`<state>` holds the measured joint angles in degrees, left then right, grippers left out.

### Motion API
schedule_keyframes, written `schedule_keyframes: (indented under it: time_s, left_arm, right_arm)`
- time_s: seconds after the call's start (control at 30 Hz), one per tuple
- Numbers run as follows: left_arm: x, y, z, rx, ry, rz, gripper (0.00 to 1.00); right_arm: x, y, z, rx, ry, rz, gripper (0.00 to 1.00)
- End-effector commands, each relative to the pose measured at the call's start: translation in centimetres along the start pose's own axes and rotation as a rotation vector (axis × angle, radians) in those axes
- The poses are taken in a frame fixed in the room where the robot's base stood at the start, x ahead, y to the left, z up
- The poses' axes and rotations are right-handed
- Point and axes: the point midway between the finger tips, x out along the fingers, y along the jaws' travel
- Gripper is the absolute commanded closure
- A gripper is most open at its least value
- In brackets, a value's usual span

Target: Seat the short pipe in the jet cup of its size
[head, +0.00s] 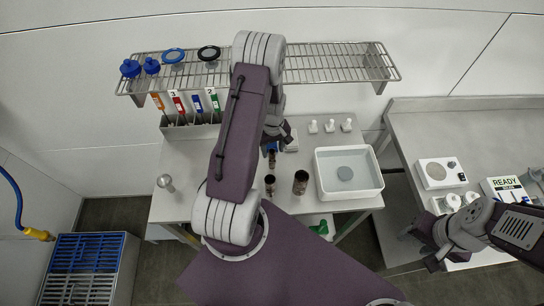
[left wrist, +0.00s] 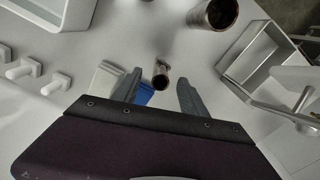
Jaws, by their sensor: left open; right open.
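Dark brown metal pipes stand on the white table: a wider one (head: 300,182), one left of it (head: 270,185), and a small one (head: 271,159) beside my left gripper. My left gripper (head: 280,136) is partly hidden by its arm. In the left wrist view it is open (left wrist: 160,92), with a slim upright pipe (left wrist: 161,75) just ahead between its fingertips, apparently ungripped. A wider hollow pipe (left wrist: 212,14) is beyond. I cannot tell which is the short pipe, nor identify the jet cups. My right gripper (head: 432,240) is open and empty by the right bench.
A white basin (head: 349,190) stands right of the pipes. White pegs (head: 330,126) stand behind it. A wire shelf (head: 330,65) hangs over the table's back. A rack with coloured tags (head: 185,130) is at back left. A silver knobbed piece (head: 166,183) stands at left.

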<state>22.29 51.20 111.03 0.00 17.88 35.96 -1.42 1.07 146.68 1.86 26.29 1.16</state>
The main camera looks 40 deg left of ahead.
Motion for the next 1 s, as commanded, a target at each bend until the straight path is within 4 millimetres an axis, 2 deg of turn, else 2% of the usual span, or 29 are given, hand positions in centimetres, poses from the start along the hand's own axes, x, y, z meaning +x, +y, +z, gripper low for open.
schedule_keyframes:
  time_s: [0.1,0.27,0.43,0.6,0.83,1.0]
  left_arm:
    - [1.1,0.0,0.0,0.000,0.000,0.000,0.49]
    - [1.6,-0.1,0.0,0.000,0.000,0.000,0.49]
    - [4.0,-0.4,0.3,0.000,-0.002,-0.001,0.49]
    - [6.3,-0.3,0.2,0.000,0.001,0.001,0.49]
    - [6.6,-0.3,0.2,0.000,0.002,0.002,0.49]
    - [6.6,-0.3,0.2,0.000,0.002,0.002,0.97]
  right_arm:
    - [-0.7,0.0,-0.1,0.000,0.000,0.000,0.53]
    - [-0.9,0.0,-0.1,0.000,0.000,0.000,0.53]
    - [-2.8,-0.1,-0.3,0.000,0.000,0.000,0.53]
    - [-3.0,-0.1,-0.3,0.000,0.000,0.000,0.53]
    - [-2.9,-0.1,-0.3,0.000,0.000,0.000,0.53]
    - [-2.9,-0.1,-0.3,0.000,0.000,0.000,0.53]
